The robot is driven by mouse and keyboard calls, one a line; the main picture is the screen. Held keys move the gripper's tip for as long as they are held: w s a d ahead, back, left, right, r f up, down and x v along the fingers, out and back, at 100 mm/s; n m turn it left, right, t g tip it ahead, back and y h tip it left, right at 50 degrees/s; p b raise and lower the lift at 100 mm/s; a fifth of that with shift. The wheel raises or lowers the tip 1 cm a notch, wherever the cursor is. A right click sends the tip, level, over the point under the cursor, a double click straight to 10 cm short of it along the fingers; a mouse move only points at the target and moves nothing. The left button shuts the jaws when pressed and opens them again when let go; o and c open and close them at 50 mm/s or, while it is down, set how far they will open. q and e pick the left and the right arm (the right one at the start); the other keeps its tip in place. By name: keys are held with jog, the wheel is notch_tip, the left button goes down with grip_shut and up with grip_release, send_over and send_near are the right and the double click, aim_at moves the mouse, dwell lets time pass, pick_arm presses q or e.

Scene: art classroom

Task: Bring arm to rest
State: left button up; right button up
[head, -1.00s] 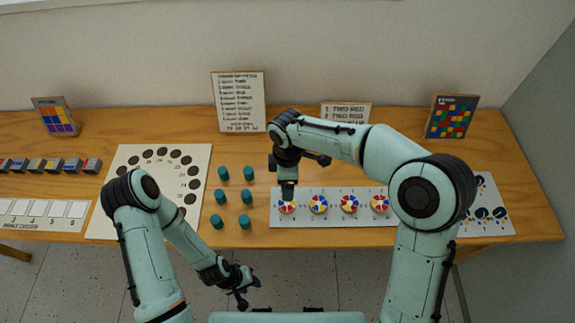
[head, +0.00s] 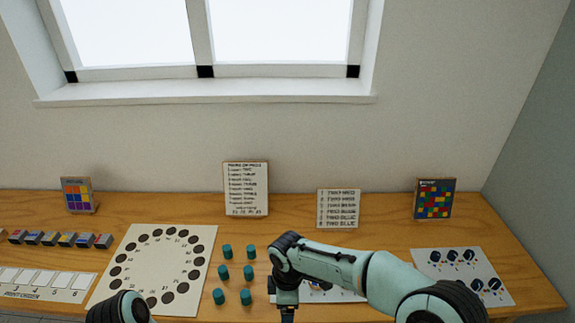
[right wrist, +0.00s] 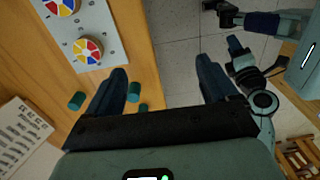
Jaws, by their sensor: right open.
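My right arm (head: 400,285) reaches in from the right, bent over the table's front part. My right gripper (head: 287,313) points down at the bottom edge of the head view. The right wrist view shows its two fingers apart with nothing held between them (right wrist: 163,70); the table edge and floor lie beyond. Of my left arm, only a dark joint (head: 122,307) shows at the lower left of the head view. Dark arm parts (right wrist: 250,80) show at the right of the right wrist view, but I cannot make out the left jaws' state.
Several teal pegs (head: 249,272) stand near the right gripper, beside a card with a ring of dark discs (head: 155,262). Colored wheels (right wrist: 88,50) lie on a pale panel (right wrist: 105,25). Upright cards (head: 246,190) stand along the back of the table (head: 290,210).

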jog(key=s+d+f+m+g+y, duration=0.15)
jog(key=s+f+m, duration=0.3)
jog(key=f, duration=0.55)
jog(key=s+d+f+m+y, duration=0.25)
jog(key=f+m, duration=0.25)
jog(key=f, duration=0.5)
jog(key=s+d+f+m, duration=0.4)
jog(key=s+m, duration=0.2)
jog(key=s, duration=0.1)
jog(key=s+d+f+m+t, duration=0.1)
jog(key=s+d+f+m, duration=0.3)
jog(key=s, duration=0.4)
jog(key=shift+s+d+f+m, duration=0.2)
jog(key=shift+f+m, duration=0.4)
jog(key=shift+m, duration=0.65)
jog(key=shift+w, duration=0.15)
